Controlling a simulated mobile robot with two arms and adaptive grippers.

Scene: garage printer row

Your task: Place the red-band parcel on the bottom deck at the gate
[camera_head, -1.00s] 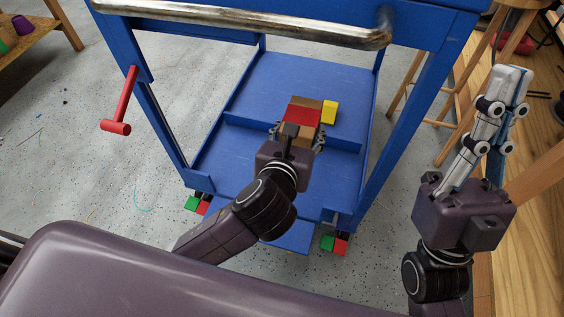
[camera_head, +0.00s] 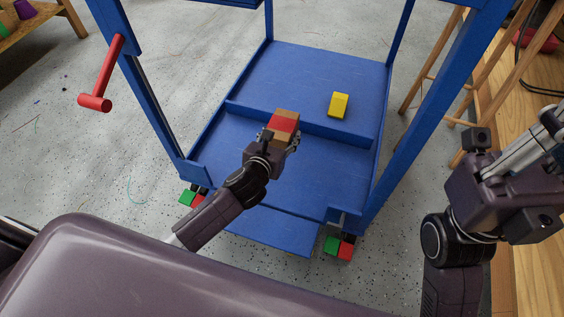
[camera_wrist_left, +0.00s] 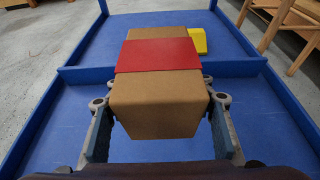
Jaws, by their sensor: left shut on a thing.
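The red-band parcel (camera_head: 283,125) is a brown box with a red band around it. My left gripper (camera_head: 272,148) is shut on it and holds it over the near part of the blue cart's bottom deck (camera_head: 240,150), close to the low divider. In the left wrist view the parcel (camera_wrist_left: 158,95) sits between the two fingers of my left gripper (camera_wrist_left: 158,125); whether its underside touches the deck is hidden. My right gripper (camera_head: 545,140) is at the right, partly cut off by the frame edge, and its fingertips are out of view.
A low blue divider (camera_head: 340,135) crosses the deck. A yellow block (camera_head: 338,105) lies on the far part. Blue cart posts stand around the deck, with a red handle (camera_head: 102,80) on the left post. A wooden bench (camera_head: 530,70) and stool are at right.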

